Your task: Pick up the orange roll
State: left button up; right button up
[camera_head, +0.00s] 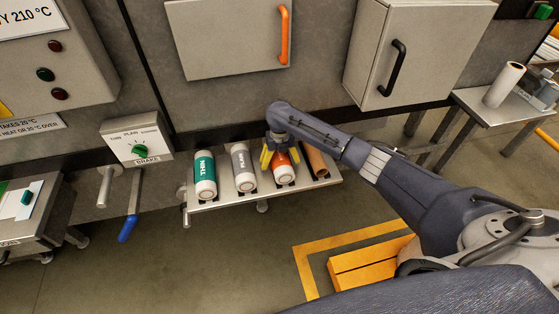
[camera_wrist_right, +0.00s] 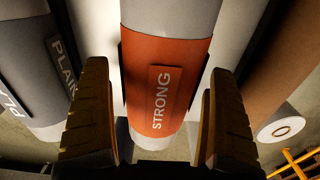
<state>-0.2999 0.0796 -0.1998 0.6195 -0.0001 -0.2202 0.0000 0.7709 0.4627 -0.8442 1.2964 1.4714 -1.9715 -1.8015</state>
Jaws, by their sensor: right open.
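The orange roll (camera_head: 284,173) lies on a metal shelf, third from the left in a row of rolls. In the right wrist view the orange roll (camera_wrist_right: 160,80) has an orange band with a label reading STRONG and pale ends. My right gripper (camera_head: 279,158) is over the roll. In the right wrist view its two yellowish fingers (camera_wrist_right: 160,125) are apart, one on each side of the roll, with visible gaps. The gripper hides part of the roll in the head view. My left gripper is not in view.
A grey roll (camera_head: 243,168) and a green roll (camera_head: 205,175) lie to the left on the shelf (camera_head: 222,200). A brown roll (camera_head: 316,161) lies close on the right. Cabinets with an orange handle (camera_head: 284,35) and a black handle (camera_head: 393,68) are above.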

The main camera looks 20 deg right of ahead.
jog(key=c, duration=1.7)
